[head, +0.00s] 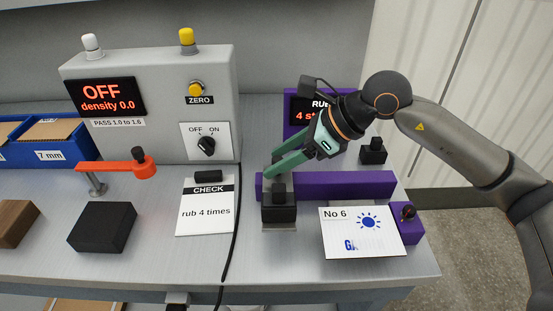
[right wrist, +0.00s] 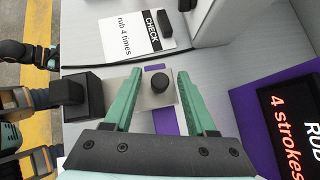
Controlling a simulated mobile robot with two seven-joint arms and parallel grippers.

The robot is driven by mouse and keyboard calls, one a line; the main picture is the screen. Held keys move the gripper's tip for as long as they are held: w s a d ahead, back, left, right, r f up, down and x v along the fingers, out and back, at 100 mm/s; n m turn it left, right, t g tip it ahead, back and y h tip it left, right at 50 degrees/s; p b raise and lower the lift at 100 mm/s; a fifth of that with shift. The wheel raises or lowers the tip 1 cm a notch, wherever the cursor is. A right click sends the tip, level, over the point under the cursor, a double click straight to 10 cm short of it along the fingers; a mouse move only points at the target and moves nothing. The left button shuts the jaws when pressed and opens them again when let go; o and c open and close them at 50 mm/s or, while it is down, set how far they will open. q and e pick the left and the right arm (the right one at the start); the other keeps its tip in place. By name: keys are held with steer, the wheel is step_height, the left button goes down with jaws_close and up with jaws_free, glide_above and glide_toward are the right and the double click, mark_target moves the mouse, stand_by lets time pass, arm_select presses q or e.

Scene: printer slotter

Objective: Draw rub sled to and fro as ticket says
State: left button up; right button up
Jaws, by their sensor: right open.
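The rub sled (head: 279,213) is a black block on a light metal plate, at the left end of the purple rail. My right gripper (head: 273,168) is open over the sled's back side. In the right wrist view, the gripper (right wrist: 160,88) has a round black knob (right wrist: 160,82) between its spread fingers, with gaps on both sides. I cannot tell whether the fingertips reach down to the knob's height. The black block (right wrist: 88,96) shows left of them. The ticket (head: 206,212) reads "CHECK rub 4 times". My left gripper cannot be made out.
A partly hidden display (head: 300,112) reads "4 st..."; the wrist view shows "4 strokes" (right wrist: 288,125). A printed card, No 6 (head: 340,243), lies right of the sled. A black cable (head: 232,235) runs left of it. The grey console (head: 160,140) reads OFF, density 0.0.

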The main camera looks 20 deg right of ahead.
steer(key=shift+w+a+f, duration=0.2)
steer(key=shift+a+f, duration=0.15)
steer(key=shift+f, duration=0.1)
jaws_close()
stand_by(1.2)
